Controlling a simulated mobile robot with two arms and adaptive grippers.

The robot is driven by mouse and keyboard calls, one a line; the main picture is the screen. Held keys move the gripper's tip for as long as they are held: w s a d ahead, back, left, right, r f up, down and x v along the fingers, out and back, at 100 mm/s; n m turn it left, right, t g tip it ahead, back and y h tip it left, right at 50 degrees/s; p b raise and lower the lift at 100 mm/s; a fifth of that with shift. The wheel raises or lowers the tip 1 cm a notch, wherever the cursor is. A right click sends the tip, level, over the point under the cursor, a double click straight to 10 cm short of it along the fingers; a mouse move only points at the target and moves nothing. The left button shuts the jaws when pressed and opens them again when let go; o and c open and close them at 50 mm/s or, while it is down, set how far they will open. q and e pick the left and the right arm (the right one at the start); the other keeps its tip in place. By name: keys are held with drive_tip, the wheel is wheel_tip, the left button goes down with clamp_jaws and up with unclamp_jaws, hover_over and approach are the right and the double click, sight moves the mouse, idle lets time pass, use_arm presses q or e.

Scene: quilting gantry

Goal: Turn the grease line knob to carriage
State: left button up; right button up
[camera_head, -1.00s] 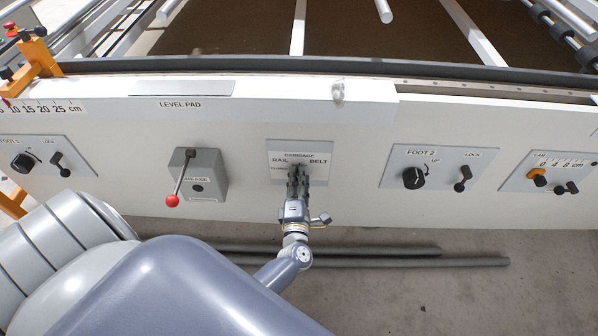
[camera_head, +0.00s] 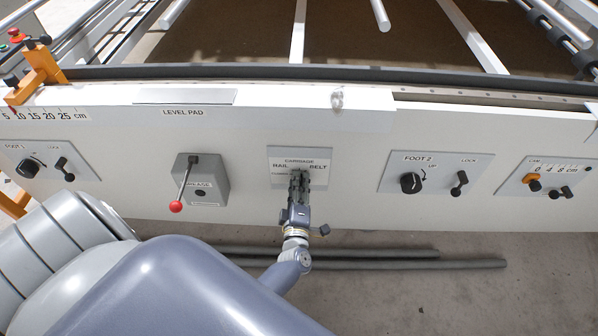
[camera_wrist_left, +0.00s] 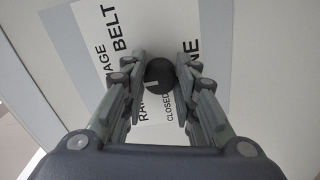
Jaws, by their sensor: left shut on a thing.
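The grease line knob (camera_wrist_left: 158,74) is a dark round knob with a pale mark on its lower left, on the rim side nearer the word RAIL in the left wrist view. My left gripper (camera_wrist_left: 160,80) is shut on it, one finger on each side. In the head view my left gripper (camera_head: 298,178) covers the knob and part of its label plate (camera_head: 322,154), which reads CARRIAGE at the top, RAIL on the left and BELT on the right. The left wrist view also shows CLOSED and part of LINE. My right gripper is out of view.
A grey GREASE box (camera_head: 212,190) with a red-tipped lever (camera_head: 177,205) stands left of the plate. The FOOT 2 panel (camera_head: 437,166) with two black controls is to the right. Dark pipes (camera_head: 420,263) lie on the floor below.

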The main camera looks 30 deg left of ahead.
use_arm(q)
drive_tip(key=shift+f, duration=0.1)
drive_tip(key=o, duration=1)
drive_tip(key=shift+o, duration=0.2)
drive_tip(key=v, duration=0.7)
drive_tip(key=shift+s+d, duration=0.2)
